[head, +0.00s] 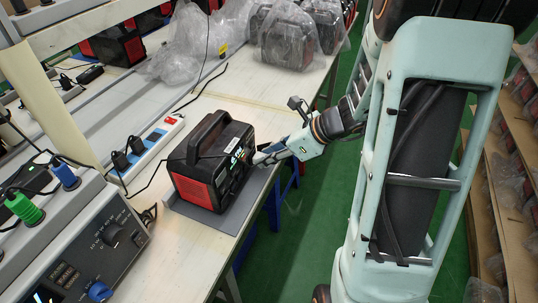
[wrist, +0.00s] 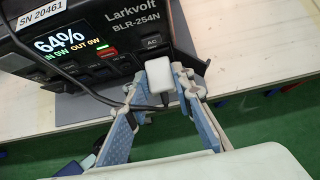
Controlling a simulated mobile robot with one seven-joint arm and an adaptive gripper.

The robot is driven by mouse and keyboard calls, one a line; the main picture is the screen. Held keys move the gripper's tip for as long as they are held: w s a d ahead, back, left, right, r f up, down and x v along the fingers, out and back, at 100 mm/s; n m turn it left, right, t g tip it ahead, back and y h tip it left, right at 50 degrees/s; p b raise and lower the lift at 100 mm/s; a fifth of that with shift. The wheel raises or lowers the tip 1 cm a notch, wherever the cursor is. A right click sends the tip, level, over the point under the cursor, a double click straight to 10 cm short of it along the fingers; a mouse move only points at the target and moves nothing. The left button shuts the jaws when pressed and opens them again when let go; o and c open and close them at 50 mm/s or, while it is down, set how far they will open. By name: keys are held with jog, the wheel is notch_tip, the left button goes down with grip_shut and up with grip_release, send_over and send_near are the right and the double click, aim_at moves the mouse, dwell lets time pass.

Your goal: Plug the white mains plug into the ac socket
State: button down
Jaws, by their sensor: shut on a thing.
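The power station (head: 203,163), black with red ends, stands on a grey mat (head: 222,219) at the table edge. In the wrist view its front (wrist: 110,35) shows a lit screen reading 64%, 0W in and out, and an AC label (wrist: 152,41). My gripper (head: 262,157) is at that front, its fingers (wrist: 158,86) shut on the white mains plug (wrist: 160,77). The plug is just below the AC label, close against the front. The plug hides the socket, so I cannot tell whether its pins are inside. The plug is not clear in the head view.
A black cable (wrist: 72,79) crosses the power station's front in the wrist view. A white power strip (head: 153,146) with black plugs lies left of the station. A test console (head: 95,240) is at lower left. Bagged units (head: 288,42) stand behind. Green floor (head: 290,235) lies right of the table.

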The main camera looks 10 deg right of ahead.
jog(key=shift+w+a, duration=0.15)
dwell(0.3)
jog(key=c, duration=1.6)
grip_release()
jog(key=v, duration=1.2)
